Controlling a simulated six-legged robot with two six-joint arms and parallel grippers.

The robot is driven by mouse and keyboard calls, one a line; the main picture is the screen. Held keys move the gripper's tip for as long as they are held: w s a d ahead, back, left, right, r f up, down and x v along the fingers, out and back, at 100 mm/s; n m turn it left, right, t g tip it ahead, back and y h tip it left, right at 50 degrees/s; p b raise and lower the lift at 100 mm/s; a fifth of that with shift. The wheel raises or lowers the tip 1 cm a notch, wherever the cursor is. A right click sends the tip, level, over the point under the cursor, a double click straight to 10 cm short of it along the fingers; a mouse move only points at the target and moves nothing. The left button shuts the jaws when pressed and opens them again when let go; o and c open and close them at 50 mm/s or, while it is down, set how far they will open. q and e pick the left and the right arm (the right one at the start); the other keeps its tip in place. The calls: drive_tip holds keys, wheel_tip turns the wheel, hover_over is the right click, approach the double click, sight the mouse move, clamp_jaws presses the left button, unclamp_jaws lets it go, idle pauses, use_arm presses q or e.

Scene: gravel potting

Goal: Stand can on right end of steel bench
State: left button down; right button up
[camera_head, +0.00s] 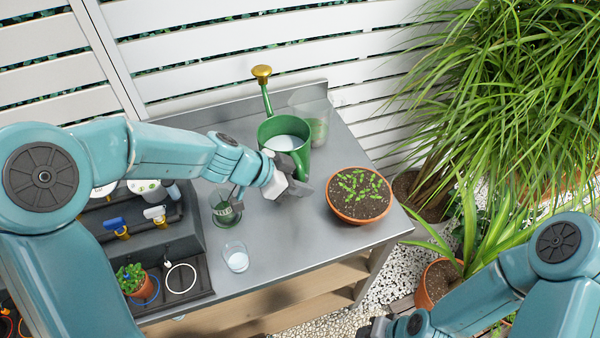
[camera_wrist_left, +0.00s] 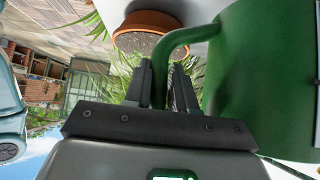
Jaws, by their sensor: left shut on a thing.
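The green watering can (camera_head: 268,132), with a brass rose (camera_head: 262,72) on its spout, is upright at the back of the steel bench (camera_head: 262,262), right of its middle. White shows inside its mouth. My left gripper (camera_head: 297,187) is at its near side, shut on the can's handle. In the left wrist view the green handle (camera_wrist_left: 180,40) curves between the fingers (camera_wrist_left: 168,88), with the can body (camera_wrist_left: 262,75) on the right. I cannot tell whether the can's base touches the bench. My right gripper (camera_head: 380,327) is at the bottom edge, mostly cut off.
A terracotta bowl of seedlings (camera_head: 359,195) stands at the bench's right end, close to the can. A clear glass (camera_head: 315,125) stands behind the can. A small cup (camera_head: 236,257), a green-filled glass (camera_head: 225,208) and a dark tray (camera_head: 182,280) are to the left.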

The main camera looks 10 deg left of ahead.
use_arm(q)
drive_tip(key=shift+f, duration=0.1)
drive_tip(key=f, duration=0.2)
drive_tip(key=f+b, duration=0.1)
drive_tip(key=shift+w+a+f, duration=0.1)
drive_tip(key=shift+w+f, duration=0.25)
drive_tip(key=shift+f, duration=0.05)
drive_tip(key=shift+s+f, duration=0.1)
drive_tip(key=shift+s, duration=0.2)
drive_tip(key=shift+w, duration=0.2)
drive_tip(key=c, duration=0.9)
unclamp_jaws()
drive_tip(key=shift+s+f, duration=0.1)
drive_tip(key=shift+f, duration=0.1)
drive_tip(key=shift+c, duration=0.2)
drive_tip(key=shift+s+d+r, duration=0.15)
drive_tip(key=shift+s+d, duration=0.05)
drive_tip(key=shift+s, duration=0.05)
drive_tip(key=shift+w+a, duration=0.15)
drive_tip(key=shift+w, duration=0.05)
drive_tip(key=v, duration=1.2)
drive_tip(key=shift+s, duration=0.1)
